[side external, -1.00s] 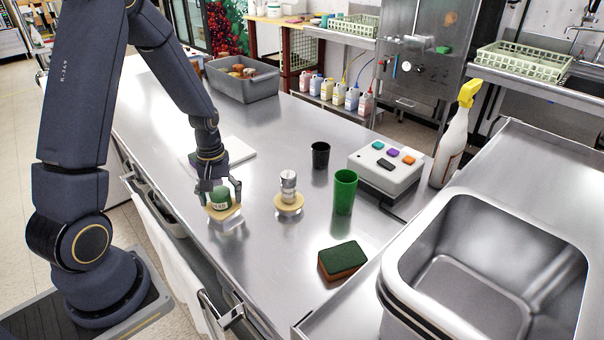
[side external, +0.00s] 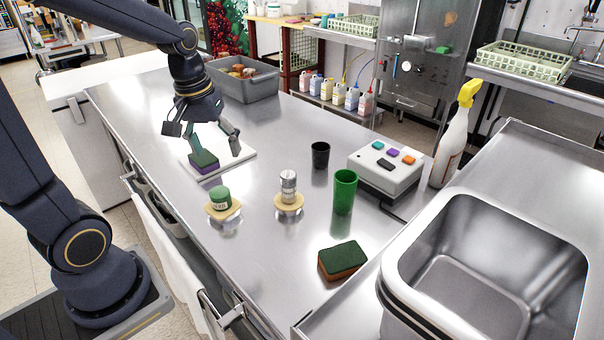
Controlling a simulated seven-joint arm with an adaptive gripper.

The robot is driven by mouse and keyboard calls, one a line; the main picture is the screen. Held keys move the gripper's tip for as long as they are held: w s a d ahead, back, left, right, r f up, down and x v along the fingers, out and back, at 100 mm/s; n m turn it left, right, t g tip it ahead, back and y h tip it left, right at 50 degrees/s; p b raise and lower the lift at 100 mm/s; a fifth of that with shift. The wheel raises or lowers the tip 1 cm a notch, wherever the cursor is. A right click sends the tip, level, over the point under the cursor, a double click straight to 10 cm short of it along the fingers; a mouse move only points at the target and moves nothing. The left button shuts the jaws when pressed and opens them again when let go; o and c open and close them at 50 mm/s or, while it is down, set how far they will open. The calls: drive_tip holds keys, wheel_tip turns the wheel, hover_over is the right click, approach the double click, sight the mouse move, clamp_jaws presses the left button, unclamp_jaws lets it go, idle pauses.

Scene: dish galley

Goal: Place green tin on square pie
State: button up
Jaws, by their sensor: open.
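The green tin (side external: 220,195), with a pale label, stands upright on the tan square pie (side external: 211,215) near the front edge of the steel counter. The pie's corners show around the tin's base. My gripper (side external: 213,150) is open, behind and apart from the tin, above the white board. A purple and green sponge (side external: 204,162) lies on the board under its fingers. I cannot tell whether a finger touches the sponge.
A silver tin (side external: 288,185) stands on a second tan base (side external: 289,204), right of the green tin. A grey bin (side external: 245,88) stands behind.

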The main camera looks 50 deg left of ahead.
drive_tip(key=s+d+r+m+t, duration=0.3)
drive_tip(key=s+d+r+m, duration=0.2)
drive_tip(key=s+d+m, duration=0.2)
drive_tip(key=shift+s+d+r+t, duration=0.3)
drive_tip(key=shift+d+r+t, duration=0.1)
drive_tip(key=shift+d, duration=0.65)
